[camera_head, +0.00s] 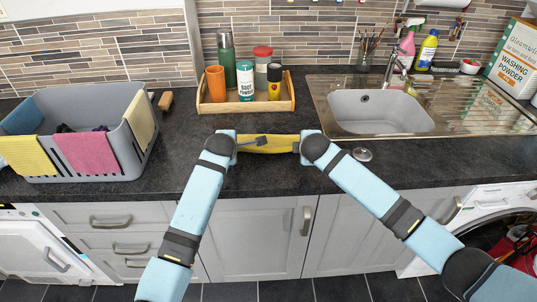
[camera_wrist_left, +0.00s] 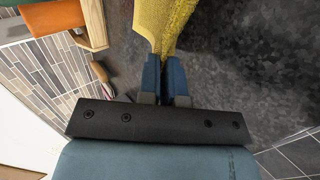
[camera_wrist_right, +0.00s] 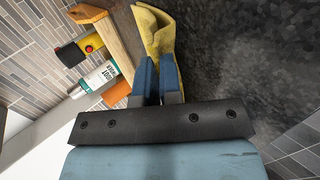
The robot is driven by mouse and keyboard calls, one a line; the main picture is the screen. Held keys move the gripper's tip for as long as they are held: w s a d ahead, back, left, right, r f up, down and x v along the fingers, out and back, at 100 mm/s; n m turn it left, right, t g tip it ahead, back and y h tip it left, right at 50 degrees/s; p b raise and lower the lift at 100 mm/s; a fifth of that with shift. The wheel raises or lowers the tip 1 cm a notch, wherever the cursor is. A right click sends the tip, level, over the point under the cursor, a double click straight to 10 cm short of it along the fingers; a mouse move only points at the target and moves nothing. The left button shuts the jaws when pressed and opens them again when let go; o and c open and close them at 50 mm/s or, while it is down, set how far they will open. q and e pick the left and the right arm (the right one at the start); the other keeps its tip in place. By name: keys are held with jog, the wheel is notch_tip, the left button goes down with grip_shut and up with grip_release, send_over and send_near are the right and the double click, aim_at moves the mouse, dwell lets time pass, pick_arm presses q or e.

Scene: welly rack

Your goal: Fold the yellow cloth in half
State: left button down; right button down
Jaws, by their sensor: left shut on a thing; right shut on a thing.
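The yellow cloth (camera_head: 268,144) is stretched between my two grippers above the dark worktop, in front of the wooden tray. My left gripper (camera_head: 237,143) is shut on its left end; the left wrist view shows the cloth (camera_wrist_left: 165,22) rising from between the blue fingertips (camera_wrist_left: 167,62). My right gripper (camera_head: 300,144) is shut on its right end; in the right wrist view the cloth (camera_wrist_right: 158,32) is bunched at the blue fingertips (camera_wrist_right: 158,62). Both arms hide parts of the cloth's ends in the head view. I cannot tell whether its lower edge touches the worktop.
A wooden tray (camera_head: 247,107) with bottles and cups stands just behind the cloth. A grey basket (camera_head: 97,104) with cloths over its rim is at the left. The sink (camera_head: 380,112) is at the right, with a sink plug (camera_head: 362,155) near its front. Worktop (camera_head: 190,150) lies free beside the basket.

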pick_arm(q)
jog(key=shift+s+f+t, duration=0.4)
jog(key=shift+f+t, duration=0.1)
pick_arm(e)
jog(key=shift+s+f+t, duration=0.35)
jog(key=shift+f+t, duration=0.15)
pick_arm(q)
jog(key=c, duration=1)
grip_release()
pick_arm(e)
jog(key=c, duration=1)
grip_release()
